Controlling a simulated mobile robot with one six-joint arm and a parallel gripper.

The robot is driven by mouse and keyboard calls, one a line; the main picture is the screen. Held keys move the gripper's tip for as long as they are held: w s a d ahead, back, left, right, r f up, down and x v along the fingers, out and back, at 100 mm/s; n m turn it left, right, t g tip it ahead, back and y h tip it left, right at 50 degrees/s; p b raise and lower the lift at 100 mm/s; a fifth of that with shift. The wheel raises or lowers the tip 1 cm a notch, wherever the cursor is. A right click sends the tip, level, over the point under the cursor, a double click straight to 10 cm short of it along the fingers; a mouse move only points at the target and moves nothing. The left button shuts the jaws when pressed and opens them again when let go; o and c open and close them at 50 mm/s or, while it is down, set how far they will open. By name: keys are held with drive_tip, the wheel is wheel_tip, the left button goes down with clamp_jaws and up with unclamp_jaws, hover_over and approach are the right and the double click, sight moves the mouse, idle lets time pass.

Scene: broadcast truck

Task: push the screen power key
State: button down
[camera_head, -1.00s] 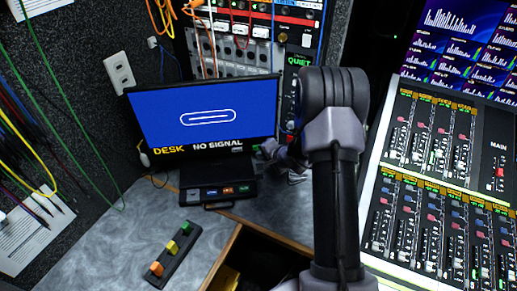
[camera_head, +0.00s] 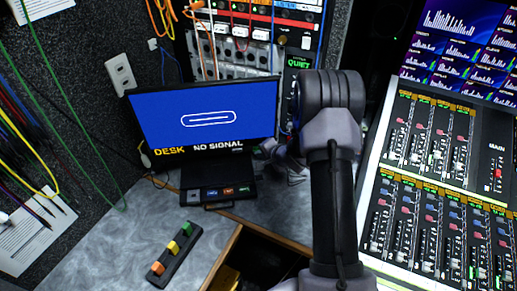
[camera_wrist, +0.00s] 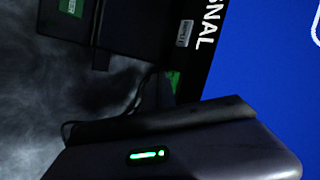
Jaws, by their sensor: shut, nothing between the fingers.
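The screen (camera_head: 205,110) stands on the desk, blue, with "DESK NO SIGNAL" on its lower bezel. In the wrist view its blue face (camera_wrist: 275,70) fills the right side, turned on its side. A small pale-outlined mark (camera_wrist: 184,33), possibly the power key or its label, sits on the bezel beside "SIGNAL"; a tiny mark (camera_head: 237,148) also shows there in the head view. My gripper (camera_head: 268,148) is at the screen's lower right corner, partly hidden by my arm. In the wrist view my gripper (camera_wrist: 165,120) is shut and empty, below the mark in the picture; contact cannot be told.
A dark base with coloured keys (camera_head: 218,192) sits under the screen. A strip with coloured blocks (camera_head: 172,255) lies on the desk (camera_head: 110,250). An open compartment (camera_head: 245,265) is at the front. A mixing console (camera_head: 440,180) stands right; cables hang left.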

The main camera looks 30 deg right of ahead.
drive_tip(key=shift+w+d+p, duration=0.15)
drive_tip(key=shift+w+p, duration=0.25)
idle(0.5)
drive_tip(key=shift+s+a, duration=0.25)
drive_tip(key=shift+s, duration=0.6)
drive_tip(key=s, duration=0.2)
drive_tip(key=s+a, duration=0.1)
drive_tip(key=s, duration=0.2)
drive_tip(key=shift+s+a+b, duration=0.35)
drive_tip(key=shift+a+b, duration=0.05)
